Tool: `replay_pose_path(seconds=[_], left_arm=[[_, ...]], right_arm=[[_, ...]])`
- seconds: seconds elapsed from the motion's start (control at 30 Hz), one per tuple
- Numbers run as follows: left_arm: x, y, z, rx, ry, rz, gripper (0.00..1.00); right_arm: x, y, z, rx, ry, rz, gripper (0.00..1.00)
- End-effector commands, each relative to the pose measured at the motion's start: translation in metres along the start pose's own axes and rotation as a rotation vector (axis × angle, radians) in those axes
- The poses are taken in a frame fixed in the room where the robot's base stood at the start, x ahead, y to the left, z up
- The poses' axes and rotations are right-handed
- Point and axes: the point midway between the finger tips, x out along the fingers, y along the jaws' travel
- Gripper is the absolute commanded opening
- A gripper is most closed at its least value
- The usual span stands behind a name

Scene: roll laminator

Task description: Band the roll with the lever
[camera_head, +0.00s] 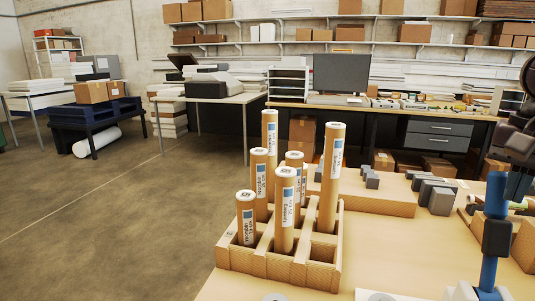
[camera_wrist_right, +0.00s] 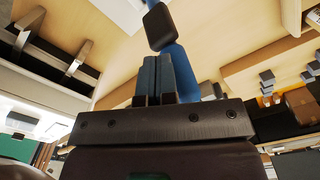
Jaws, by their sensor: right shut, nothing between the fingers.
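A blue lever (camera_head: 489,270) with a black grip stands upright at the lower right of the head view. Its blue shaft (camera_wrist_right: 182,72) and black grip (camera_wrist_right: 159,27) also show in the right wrist view. My right gripper (camera_head: 516,188) is beside the lever's upper end. In the wrist view its fingers (camera_wrist_right: 157,72) are shut and empty, in front of the blue shaft; I cannot tell whether they touch it. Several brown cardboard rolls (camera_head: 285,210) with white and blue labels stand upright in a wooden compartment rack (camera_head: 254,262). My left gripper is out of view.
Grey blocks (camera_head: 441,201) stand on the table right of the rack, near a low wooden board (camera_head: 380,198). Pale metal parts sit at the lever's foot. A back bench holds a monitor (camera_head: 341,73). Open floor lies left of the rack.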

Motion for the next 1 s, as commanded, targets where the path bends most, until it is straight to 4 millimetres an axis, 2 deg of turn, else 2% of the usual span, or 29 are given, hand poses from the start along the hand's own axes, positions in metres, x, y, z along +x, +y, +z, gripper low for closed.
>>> replay_pose_path(seconds=[0.2, 0.57, 1.0], left_arm=[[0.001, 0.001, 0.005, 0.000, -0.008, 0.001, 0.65], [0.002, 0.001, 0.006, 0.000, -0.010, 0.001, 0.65], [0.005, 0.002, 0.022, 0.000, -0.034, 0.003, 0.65]], right_arm=[[0.010, 0.000, 0.000, 0.000, -0.001, 0.003, 0.00], [0.010, -0.001, -0.002, 0.000, -0.001, 0.001, 0.00], [0.012, -0.014, -0.023, 0.000, -0.002, 0.001, 0.00]])
